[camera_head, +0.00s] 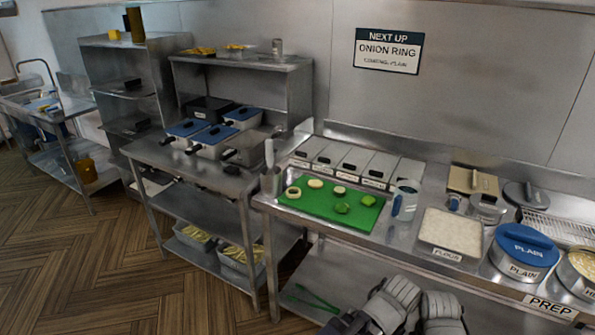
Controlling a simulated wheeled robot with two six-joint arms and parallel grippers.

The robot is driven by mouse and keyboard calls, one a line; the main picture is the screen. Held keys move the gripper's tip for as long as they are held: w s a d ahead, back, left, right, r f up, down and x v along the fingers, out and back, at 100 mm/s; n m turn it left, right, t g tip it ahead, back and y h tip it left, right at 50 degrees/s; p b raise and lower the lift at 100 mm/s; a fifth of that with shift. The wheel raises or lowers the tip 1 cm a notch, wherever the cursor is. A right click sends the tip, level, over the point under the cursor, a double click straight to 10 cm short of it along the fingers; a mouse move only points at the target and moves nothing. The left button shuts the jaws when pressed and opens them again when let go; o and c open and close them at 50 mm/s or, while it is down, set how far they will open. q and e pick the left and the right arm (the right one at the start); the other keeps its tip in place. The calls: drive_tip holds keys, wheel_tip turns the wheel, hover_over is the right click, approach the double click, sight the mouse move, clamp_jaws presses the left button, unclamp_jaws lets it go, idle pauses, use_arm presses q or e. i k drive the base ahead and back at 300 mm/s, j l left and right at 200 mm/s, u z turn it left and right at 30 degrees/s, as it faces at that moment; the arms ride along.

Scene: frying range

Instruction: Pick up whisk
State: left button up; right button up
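I cannot make out a whisk for certain. A pale upright utensil (269,153) stands in a small metal cup (271,182) at the left end of the prep counter (403,231); its lower part is hidden in the cup. My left gripper (392,303) and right gripper (441,312) are side by side at the bottom edge, in front of the counter and apart from the utensil. I see nothing held in them, but their fingers are too unclear to tell open from shut.
The counter holds a green board (330,204) with food pieces, a flour tray (451,232), a blue-lidded PLAIN pot (524,251) and a blue-and-white jug (405,200). Green tongs (313,299) lie on the lower shelf. A steel shelf unit (195,174) stands left. Floor is clear at lower left.

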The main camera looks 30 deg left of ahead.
sight(269, 143)
drive_tip(key=i+j, duration=0.1)
drive_tip(key=j, duration=0.7)
drive_tip(key=i+j, duration=0.15)
drive_tip(key=j, duration=0.25)
drive_tip(key=i+j, duration=0.1)
drive_tip(key=j, duration=0.25)
